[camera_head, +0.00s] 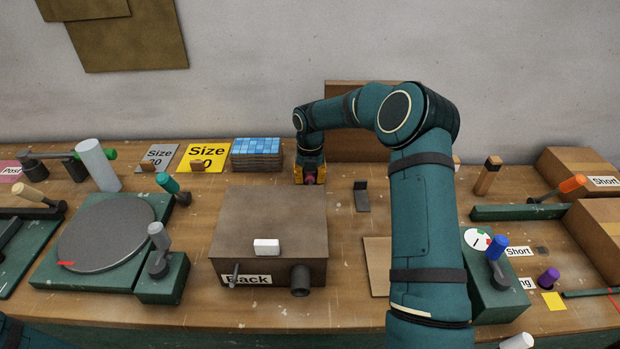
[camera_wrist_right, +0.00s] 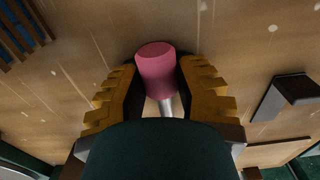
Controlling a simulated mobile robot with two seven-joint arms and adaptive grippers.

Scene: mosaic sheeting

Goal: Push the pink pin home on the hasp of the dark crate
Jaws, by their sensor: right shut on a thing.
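The pink pin (camera_wrist_right: 157,68) has a thick pink head and a pale metal shank, seen between the yellow-brown fingers of my right gripper (camera_wrist_right: 158,88). In the head view my right gripper (camera_head: 310,177) points down, shut on the pin, just behind the right rear corner of a dark brown crate (camera_head: 235,225). The crate has a "Back" label, a small lever and a round dark stub on its front. I cannot make out its hasp, and the pin's lower end is hidden. My left gripper is out of view.
A white block (camera_head: 266,246) sits on the crate. A dark angled bracket (camera_head: 362,196) stands right of the gripper. A blue tile stack (camera_head: 256,152) is behind left, a green-based turntable (camera_head: 106,233) left. My right arm covers the bench right of centre.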

